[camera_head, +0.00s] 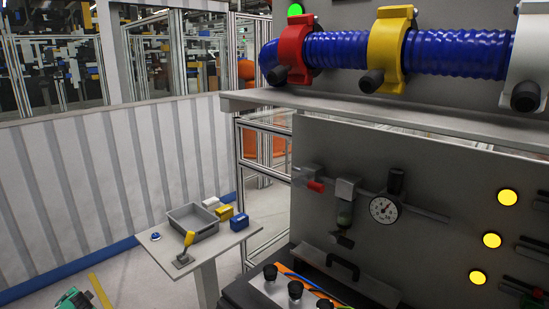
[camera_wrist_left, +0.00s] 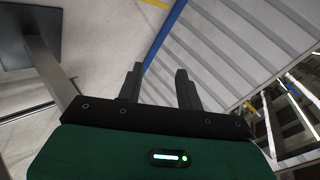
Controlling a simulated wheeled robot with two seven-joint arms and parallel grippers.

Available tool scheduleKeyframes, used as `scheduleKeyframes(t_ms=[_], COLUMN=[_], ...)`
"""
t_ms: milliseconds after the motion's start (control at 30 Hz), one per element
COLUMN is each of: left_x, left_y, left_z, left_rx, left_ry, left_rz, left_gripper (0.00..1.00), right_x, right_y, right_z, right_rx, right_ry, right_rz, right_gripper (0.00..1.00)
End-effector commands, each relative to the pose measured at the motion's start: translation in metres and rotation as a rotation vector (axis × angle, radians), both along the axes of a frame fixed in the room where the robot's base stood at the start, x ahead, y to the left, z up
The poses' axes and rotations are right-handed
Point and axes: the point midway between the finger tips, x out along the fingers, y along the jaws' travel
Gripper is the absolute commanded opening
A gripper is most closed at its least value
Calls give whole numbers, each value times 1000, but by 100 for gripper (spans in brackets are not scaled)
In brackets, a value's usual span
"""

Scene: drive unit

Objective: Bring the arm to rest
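My left gripper (camera_wrist_left: 160,82) shows in the left wrist view with its two dark fingers apart and nothing between them. In the head view a small green part, which looks like my left arm, shows at the bottom left edge, low beside the floor's yellow line. My right arm and gripper are in neither view.
A small table (camera_head: 226,240) holds a grey bin (camera_head: 207,231), yellow and blue boxes and a yellow-handled lever. The machine panel (camera_head: 440,190), with a gauge (camera_head: 383,209) and lit yellow buttons, fills the right. A ribbed wall (camera_head: 60,185) stands left. Floor between is clear.

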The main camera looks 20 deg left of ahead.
Motion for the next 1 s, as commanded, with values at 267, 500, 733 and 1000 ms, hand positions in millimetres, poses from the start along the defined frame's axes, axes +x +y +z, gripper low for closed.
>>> scheduleKeyframes(t_ms=[267,500,733,1000], left_x=[-166,-281,-306,-339], left_y=[20,30,-58,-214], left_z=[-85,-113,-201,-311], left_rx=[69,87,-56,-275], left_ry=[310,511,492,462], left_rz=[-133,-235,-231,-217], left_gripper=[36,36,36,36], right_x=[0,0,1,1], right_y=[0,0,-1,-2], right_z=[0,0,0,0], right_rx=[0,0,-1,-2], right_ry=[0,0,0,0], right_rz=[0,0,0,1], right_gripper=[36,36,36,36])
